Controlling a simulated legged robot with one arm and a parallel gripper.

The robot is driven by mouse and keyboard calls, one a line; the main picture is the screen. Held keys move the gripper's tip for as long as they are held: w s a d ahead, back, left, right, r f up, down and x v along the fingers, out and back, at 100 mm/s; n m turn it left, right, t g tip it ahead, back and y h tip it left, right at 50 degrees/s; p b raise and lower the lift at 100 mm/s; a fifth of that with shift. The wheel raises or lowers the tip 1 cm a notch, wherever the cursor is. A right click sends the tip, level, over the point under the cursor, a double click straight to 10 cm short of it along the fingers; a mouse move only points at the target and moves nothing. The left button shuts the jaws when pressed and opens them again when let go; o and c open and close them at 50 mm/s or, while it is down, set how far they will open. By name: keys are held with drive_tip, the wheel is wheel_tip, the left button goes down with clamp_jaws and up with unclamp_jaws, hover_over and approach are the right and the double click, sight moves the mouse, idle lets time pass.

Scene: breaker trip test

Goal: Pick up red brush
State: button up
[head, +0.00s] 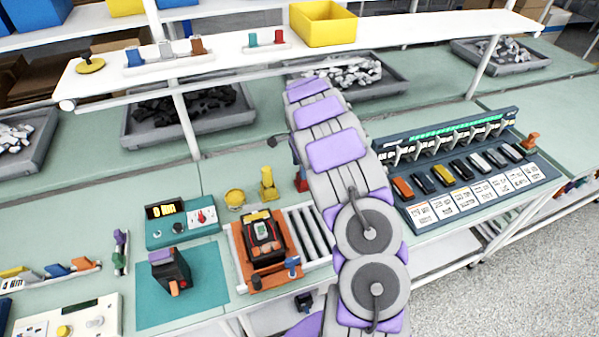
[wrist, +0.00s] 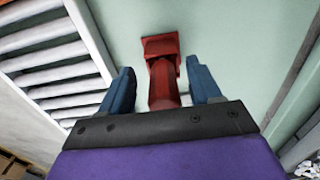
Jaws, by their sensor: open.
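The red brush (wrist: 163,85) stands on the pale green bench top in the wrist view, with a squarish red end and a narrower shaft. My gripper (wrist: 159,75) is open, with one blue finger on each side of the brush. Gaps show between the brush and both fingers. The near end of the brush is hidden behind the dark gripper plate. In the head view, a small red part of the brush (head: 301,184) shows at the left edge of my arm. My arm hides most of my gripper there.
Left of the brush stand a yellow item (head: 267,184) and a roller rack (head: 308,233) with an orange-framed device (head: 264,240). A breaker panel (head: 455,170) stands to the right. A white shelf (head: 230,62) with a yellow bin (head: 323,24) runs above the bench.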

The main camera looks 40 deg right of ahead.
drive_tip(key=d+f, duration=0.2)
drive_tip(key=d, duration=0.1)
drive_tip(key=shift+d, duration=0.25)
drive_tip(key=a, duration=0.2)
drive_tip(key=a+r, duration=0.1)
drive_tip(key=a, duration=0.1)
drive_tip(key=c, duration=0.5)
drive_tip(key=shift+a, duration=0.1)
drive_tip(key=shift+c, duration=0.7)
drive_tip(key=shift+s+d+f, duration=0.1)
drive_tip(key=shift+d+f, duration=0.05)
drive_tip(key=shift+d, duration=0.9)
drive_tip(key=c, duration=0.4)
clamp_jaws()
drive_tip(key=shift+a, duration=0.15)
